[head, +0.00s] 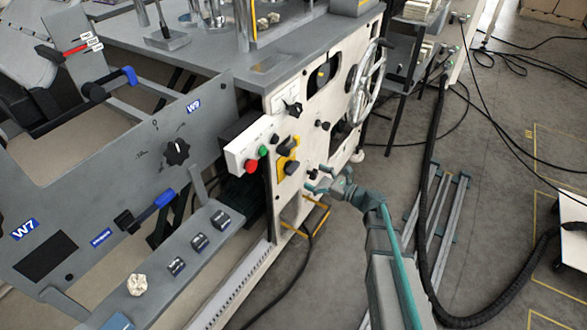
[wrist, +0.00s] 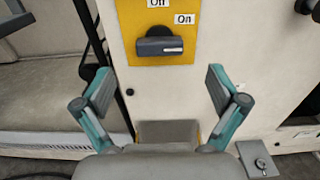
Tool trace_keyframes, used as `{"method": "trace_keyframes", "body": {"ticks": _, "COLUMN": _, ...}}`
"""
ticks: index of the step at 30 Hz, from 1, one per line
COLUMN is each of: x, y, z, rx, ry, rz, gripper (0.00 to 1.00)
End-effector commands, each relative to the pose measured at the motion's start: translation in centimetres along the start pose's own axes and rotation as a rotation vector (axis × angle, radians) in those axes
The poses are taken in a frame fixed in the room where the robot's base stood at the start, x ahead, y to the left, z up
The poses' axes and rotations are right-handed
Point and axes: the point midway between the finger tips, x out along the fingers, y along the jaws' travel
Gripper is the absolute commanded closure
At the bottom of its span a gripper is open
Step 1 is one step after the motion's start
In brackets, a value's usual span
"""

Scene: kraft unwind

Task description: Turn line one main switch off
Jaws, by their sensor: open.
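The main switch (wrist: 160,46) is a dark grey rotary handle on a yellow plate (wrist: 179,18) in the wrist view. An "Off" label is above it and an "On" label at its upper right. The handle lies level, toward the "On" side. In the head view the yellow plate (head: 281,164) is on the pale machine panel, with a dark handle (head: 291,167) on it. My gripper (wrist: 161,84) is open and empty, its two teal fingers spread below the switch, apart from it. It also shows in the head view (head: 317,181), right of and below the plate.
A box with a red button (head: 250,166) and a green button (head: 263,151) juts out left of the switch. A large handwheel (head: 367,82) stands above right. A grey metal piece (wrist: 257,158) is at the lower right. Open floor lies right of the machine, with cables.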

Motion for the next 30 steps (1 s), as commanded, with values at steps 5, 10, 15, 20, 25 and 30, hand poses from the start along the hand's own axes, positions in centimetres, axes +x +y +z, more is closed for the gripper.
{"method": "trace_keyframes", "body": {"ticks": 5, "x": 3.2, "y": -0.1, "z": -0.1, "rx": -0.002, "ry": 0.001, "rz": 0.004, "gripper": 0.04}}
{"method": "trace_keyframes", "body": {"ticks": 10, "x": 6.1, "y": -0.1, "z": -0.1, "rx": -0.003, "ry": 0.0, "rz": 0.003, "gripper": 0.04}}
{"method": "trace_keyframes", "body": {"ticks": 15, "x": 8.0, "y": 0.0, "z": -0.1, "rx": -0.004, "ry": 0.001, "rz": 0.003, "gripper": 0.04}}
{"method": "trace_keyframes", "body": {"ticks": 20, "x": 8.8, "y": 0.0, "z": -0.1, "rx": -0.003, "ry": 0.001, "rz": 0.001, "gripper": 0.04}}
{"method": "trace_keyframes", "body": {"ticks": 25, "x": 8.9, "y": 0.0, "z": -0.1, "rx": -0.003, "ry": 0.001, "rz": 0.0, "gripper": 0.04}}
{"method": "trace_keyframes", "body": {"ticks": 30, "x": 8.9, "y": 0.0, "z": -0.1, "rx": -0.003, "ry": 0.001, "rz": 0.001, "gripper": 0.12}}
